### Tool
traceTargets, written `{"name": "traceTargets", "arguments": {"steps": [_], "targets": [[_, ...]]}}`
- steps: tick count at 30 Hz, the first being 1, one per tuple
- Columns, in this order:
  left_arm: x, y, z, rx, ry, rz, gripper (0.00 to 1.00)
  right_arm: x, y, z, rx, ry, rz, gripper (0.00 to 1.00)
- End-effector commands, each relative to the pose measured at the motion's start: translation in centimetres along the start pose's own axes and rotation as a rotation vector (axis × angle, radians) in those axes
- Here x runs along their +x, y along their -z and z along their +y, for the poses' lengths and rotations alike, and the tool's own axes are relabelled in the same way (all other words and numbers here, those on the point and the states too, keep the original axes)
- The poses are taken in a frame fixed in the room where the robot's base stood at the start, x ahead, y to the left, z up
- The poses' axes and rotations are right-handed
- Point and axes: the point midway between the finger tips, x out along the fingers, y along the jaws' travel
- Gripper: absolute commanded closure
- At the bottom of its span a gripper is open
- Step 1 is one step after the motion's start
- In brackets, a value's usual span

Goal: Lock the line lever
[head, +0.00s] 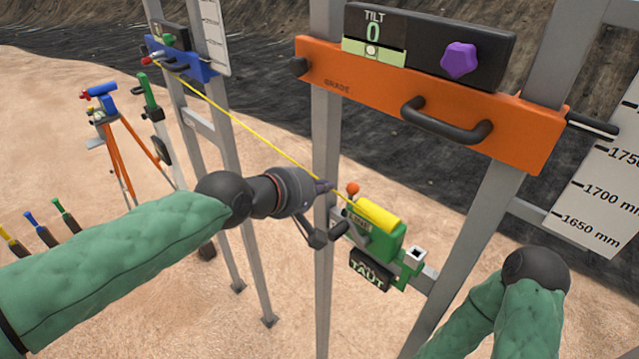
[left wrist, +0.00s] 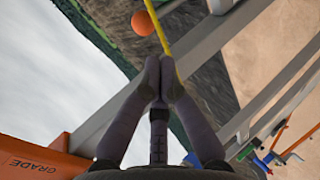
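The line lever has an orange ball knob (head: 352,188) and stands up beside a green line device (head: 388,245) with a yellow roll (head: 378,213) on top. A black plate (head: 370,272) below it reads TAUT. My left gripper (head: 328,187) is just left of the knob. In the left wrist view the fingertips (left wrist: 162,72) are together, with the knob (left wrist: 142,23) beyond them and apart from them. The yellow line (left wrist: 159,25) runs up to the fingertips; I cannot tell whether they touch it. The lever's lower part is partly hidden. My right gripper is out of view.
An orange GRADE board (head: 400,105) with a black handle and TILT display spans the grey posts above the device. A blue board (head: 185,62) is at the far end of the yellow line. A tripod instrument (head: 100,95) stands at left on open sandy ground.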

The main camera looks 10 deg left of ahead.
Motion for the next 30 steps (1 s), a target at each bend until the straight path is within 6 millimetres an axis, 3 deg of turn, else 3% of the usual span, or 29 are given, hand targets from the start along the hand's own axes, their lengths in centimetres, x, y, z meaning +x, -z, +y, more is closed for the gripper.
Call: {"name": "traceTargets", "arguments": {"steps": [6,12,30], "targets": [[3.8,0.0,0.0,0.000,0.003,-0.001,1.00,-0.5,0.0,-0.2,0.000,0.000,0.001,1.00],[5.8,0.0,0.0,0.000,0.002,-0.001,1.00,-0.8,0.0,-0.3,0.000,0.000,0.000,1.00],[6.4,-0.1,-0.2,-0.001,-0.013,0.000,1.00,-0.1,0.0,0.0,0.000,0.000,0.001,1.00]]}}
